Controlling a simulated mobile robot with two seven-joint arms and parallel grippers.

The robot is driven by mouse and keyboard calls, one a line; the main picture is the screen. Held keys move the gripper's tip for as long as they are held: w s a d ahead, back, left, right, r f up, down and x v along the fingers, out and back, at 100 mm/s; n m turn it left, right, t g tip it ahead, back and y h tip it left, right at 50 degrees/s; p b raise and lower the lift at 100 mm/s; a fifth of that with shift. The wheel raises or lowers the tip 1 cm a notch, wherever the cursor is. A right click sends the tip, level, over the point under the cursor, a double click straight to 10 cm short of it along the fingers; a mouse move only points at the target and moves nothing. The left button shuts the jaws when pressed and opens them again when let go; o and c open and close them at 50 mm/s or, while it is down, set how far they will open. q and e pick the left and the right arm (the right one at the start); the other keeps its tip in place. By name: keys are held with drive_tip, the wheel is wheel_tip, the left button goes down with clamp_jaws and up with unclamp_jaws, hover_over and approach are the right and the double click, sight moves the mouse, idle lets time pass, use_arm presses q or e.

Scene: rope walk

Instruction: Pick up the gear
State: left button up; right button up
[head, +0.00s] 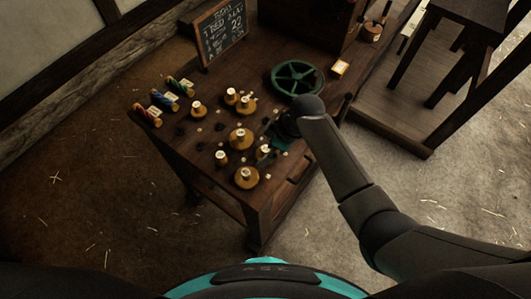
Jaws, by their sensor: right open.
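A green spoked wheel (297,78) lies flat toward the back of the dark wooden bench; it is the most gear-like thing I see, though I cannot make out teeth. Several brass-coloured round pieces with pale-topped posts stand nearer the front, among them one at the middle (241,138) and one near the front edge (246,178). Some of these could also be gears; they are too small to tell. My right gripper (266,147) is open, low over the bench, just right of the brass pieces and in front of the green wheel. My wrist partly hides its fingers. My left gripper is out of view.
Several coloured rope spools (163,98) line the bench's left edge. A chalkboard (221,33) stands at the back left. Small dark and pale bits dot the bench. A dark stool (455,45) stands at the right.

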drive_tip(key=shift+a+f, duration=0.15)
drive_tip(key=shift+f, duration=0.3)
drive_tip(key=c, duration=1.3)
drive_tip(key=shift+w+r, duration=0.1)
drive_tip(key=shift+r, duration=0.05)
wheel_tip(320, 180, up, 20)
drive_tip(key=p, duration=0.5)
wheel_tip(320, 180, up, 4)
drive_tip(key=p, duration=0.5)
hover_over(266, 148)
